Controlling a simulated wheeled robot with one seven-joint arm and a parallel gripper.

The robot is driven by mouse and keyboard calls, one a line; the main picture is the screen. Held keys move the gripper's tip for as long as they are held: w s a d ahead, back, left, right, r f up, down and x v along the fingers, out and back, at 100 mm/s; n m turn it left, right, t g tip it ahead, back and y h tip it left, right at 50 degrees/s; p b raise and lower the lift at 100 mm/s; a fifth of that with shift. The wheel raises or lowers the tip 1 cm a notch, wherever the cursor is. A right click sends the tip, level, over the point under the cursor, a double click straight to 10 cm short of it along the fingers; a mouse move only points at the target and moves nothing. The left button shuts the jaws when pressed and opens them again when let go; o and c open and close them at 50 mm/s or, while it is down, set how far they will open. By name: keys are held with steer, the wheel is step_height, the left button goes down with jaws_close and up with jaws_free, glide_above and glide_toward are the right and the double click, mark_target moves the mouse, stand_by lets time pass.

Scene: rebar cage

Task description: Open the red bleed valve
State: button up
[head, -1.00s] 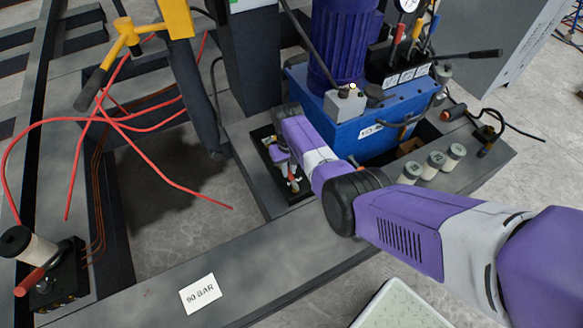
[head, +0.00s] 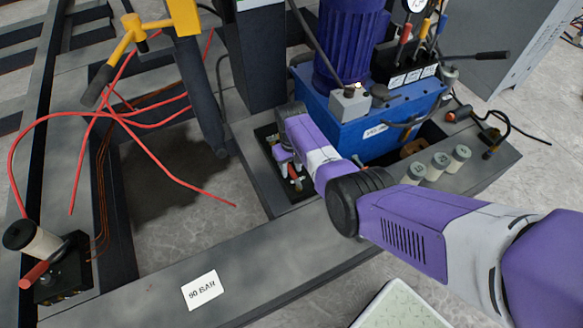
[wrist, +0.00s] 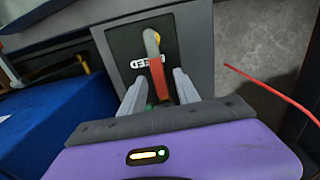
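The red bleed valve handle (wrist: 157,78) is a red lever on a bent yellow-grey pipe, on a dark plate with a small white label (wrist: 145,64) that seems to read "BLEED". In the wrist view my gripper (wrist: 160,82) has its two grey fingers apart, one on each side of the red lever. Gaps seem to show beside it, and I cannot tell whether either finger touches it. In the head view the red handle (head: 295,180) shows at the black plate (head: 268,135), partly hidden by my arm.
A blue tank (head: 365,140) with a purple-blue motor stands just behind my arm. Red hoses (head: 150,155) hang over the opening to the left. A black block with another red handle (head: 38,272) is at far left. White cylinders (head: 438,162) stand at right. A "90 BAR" card (head: 202,290) lies in front.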

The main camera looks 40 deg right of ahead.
mark_target(291, 171)
steer(key=shift+r, duration=0.1)
step_height(291, 171, up, 8)
steer(key=p, duration=0.3)
steer(key=shift+f+p, duration=0.2)
steer(key=shift+p, duration=0.15)
